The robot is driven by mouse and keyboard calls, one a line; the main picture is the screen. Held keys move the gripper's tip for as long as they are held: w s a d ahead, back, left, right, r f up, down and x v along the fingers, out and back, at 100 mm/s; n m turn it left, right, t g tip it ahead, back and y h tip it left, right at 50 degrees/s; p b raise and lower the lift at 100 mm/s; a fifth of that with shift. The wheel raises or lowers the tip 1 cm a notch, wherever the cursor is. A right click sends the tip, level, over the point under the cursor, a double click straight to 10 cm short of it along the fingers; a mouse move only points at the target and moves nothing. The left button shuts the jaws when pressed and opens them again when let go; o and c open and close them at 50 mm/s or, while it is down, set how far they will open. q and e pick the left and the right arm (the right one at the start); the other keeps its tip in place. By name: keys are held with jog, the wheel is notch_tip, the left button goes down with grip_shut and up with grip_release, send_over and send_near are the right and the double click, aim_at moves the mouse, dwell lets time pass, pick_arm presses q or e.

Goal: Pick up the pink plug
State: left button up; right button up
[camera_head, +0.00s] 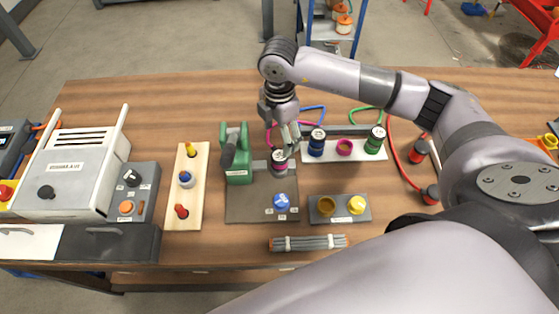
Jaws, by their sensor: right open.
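The pink plug (280,167), a short cylinder with a pale top and a pink band, stands upright beside the green pump (236,155) on the grey base plate (245,205). My right gripper (281,146) points down right above and behind the plug, its fingertips close to the plug's top. It is open. I cannot tell whether the fingers touch the plug. A pink ring (344,147) sits empty on the white strip (330,159) between the blue plug (316,143) and the green plug (375,141). My left gripper is not in view.
Pink, blue and green hoses loop behind the strip. A blue knob (281,201) is on the base plate's front. A grey block (340,208) with yellow parts and a cable bundle (307,243) lie in front. A wooden board (185,213) and white machine (68,175) stand left.

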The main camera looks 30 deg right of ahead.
aim_at(279, 156)
notch_tip(279, 156, down, 3)
jog(key=shift+f+p, duration=0.15)
jog(key=shift+p, duration=0.15)
jog(key=shift+s+a+f+p, duration=0.1)
jog(key=shift+a+f+p, duration=0.05)
jog(key=shift+f+p, duration=0.35)
notch_tip(279, 156, down, 4)
jog(key=shift+a+r+p, duration=0.1)
jog(key=shift+r+p, duration=0.05)
jog(key=shift+p, duration=0.55)
jog(key=shift+f, duration=0.4)
jog(key=shift+s+f, duration=0.1)
jog(key=shift+s, duration=0.05)
jog(key=c, duration=1.3)
